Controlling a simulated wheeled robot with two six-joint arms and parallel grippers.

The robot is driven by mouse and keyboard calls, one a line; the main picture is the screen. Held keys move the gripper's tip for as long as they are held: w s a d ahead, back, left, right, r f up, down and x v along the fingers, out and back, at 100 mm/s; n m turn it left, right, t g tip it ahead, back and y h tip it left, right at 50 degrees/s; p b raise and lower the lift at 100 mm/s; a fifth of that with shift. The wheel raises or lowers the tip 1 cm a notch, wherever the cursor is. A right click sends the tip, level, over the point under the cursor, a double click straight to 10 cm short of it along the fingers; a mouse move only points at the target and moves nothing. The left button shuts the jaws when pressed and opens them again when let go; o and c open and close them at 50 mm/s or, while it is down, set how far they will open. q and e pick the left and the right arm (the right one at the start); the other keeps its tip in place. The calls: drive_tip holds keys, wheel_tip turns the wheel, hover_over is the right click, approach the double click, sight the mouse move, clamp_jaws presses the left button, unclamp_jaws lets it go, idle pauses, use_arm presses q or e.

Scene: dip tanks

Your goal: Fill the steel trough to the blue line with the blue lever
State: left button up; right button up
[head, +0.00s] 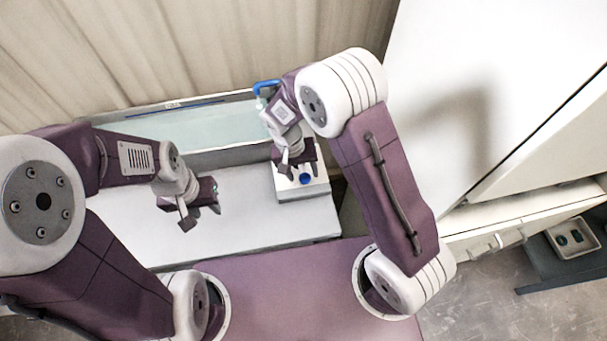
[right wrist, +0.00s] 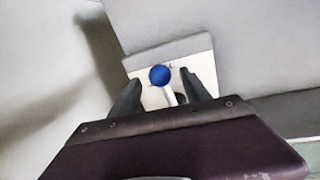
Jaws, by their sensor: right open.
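The steel trough (head: 235,157) stands at the back, with pale greenish water inside. A blue line (head: 150,113) runs along its back wall, just above the water's far edge; the exact gap is too small to judge. The blue lever's round knob (head: 306,179) is at a pale block right of the trough's front. My right gripper (head: 298,170) is open over the lever. In the right wrist view the blue knob (right wrist: 160,75) and its white stem lie between the spread fingers, with no clear contact. My left gripper (head: 202,218) appears open and empty over the pale counter.
A blue spout (head: 265,87) rises at the trough's right end, partly hidden by my right arm. The pale counter (head: 250,215) is clear in front. A white cabinet (head: 470,90) stands at right. A small tray (head: 573,238) sits on a dark stand.

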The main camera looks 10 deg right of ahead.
wheel_tip(320, 180, up, 7)
drive_tip(key=a, duration=0.1)
drive_tip(key=shift+a, duration=0.2)
drive_tip(key=shift+d+f, duration=0.1)
drive_tip(key=d+r+m, duration=0.3)
drive_tip(key=d+r, duration=0.1)
drive_tip(key=d, duration=0.4)
drive_tip(key=s+d+f+n+t+y, duration=0.1)
drive_tip(key=s+d+f+n+y, duration=0.1)
drive_tip(key=s, duration=0.9)
drive_tip(key=shift+d+f+n, duration=0.45)
drive_tip(key=shift+d+n, duration=0.35)
drive_tip(key=shift+d, duration=0.1)
